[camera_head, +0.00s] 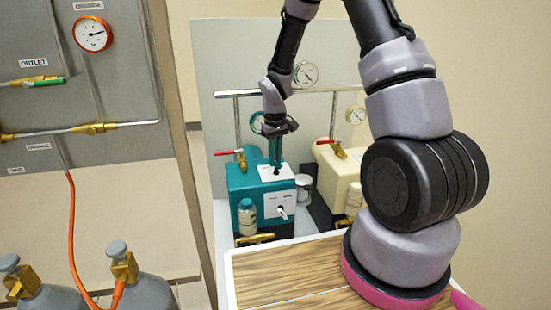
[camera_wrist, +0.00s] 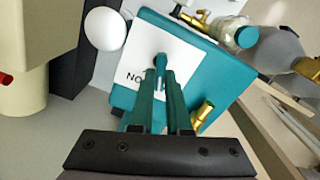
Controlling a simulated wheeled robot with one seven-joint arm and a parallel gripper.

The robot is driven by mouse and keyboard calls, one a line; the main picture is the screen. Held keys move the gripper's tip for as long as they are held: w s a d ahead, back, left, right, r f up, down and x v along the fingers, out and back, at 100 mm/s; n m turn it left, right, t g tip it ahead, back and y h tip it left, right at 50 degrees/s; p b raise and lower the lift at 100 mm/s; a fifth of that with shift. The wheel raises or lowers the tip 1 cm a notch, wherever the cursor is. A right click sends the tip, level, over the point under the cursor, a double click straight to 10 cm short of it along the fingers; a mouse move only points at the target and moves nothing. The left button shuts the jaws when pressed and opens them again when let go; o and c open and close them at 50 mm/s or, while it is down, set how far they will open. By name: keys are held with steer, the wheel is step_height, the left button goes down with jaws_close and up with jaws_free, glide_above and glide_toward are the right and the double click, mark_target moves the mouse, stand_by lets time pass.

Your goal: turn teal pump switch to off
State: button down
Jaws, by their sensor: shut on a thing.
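The teal pump (camera_head: 243,186) stands on the bench below my arm; in the wrist view its teal top (camera_wrist: 225,75) fills the middle. A white label plate (camera_head: 284,172) lies on its top, and in the wrist view (camera_wrist: 190,52) it bears upside-down letters reading ON. The small dark teal switch (camera_wrist: 160,61) rises from this plate. My gripper (camera_head: 275,164) points down at the plate, its teal fingers shut on the switch, also in the wrist view (camera_wrist: 163,74). The fingers partly hide the switch, and I cannot tell which way it is set.
A cream pump (camera_head: 337,175) stands to the right, with a white container (camera_head: 304,187) between the pumps. Pipes with a red-handled valve (camera_head: 228,153) run behind. The wooden worktop (camera_head: 285,268) is clear.

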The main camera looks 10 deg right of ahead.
steer(key=shift+n, duration=1)
steer(key=shift+a, duration=0.1)
steer(key=c, duration=0.9)
jaws_free()
step_height(320, 180, up, 11)
steer(key=shift+f, duration=0.1)
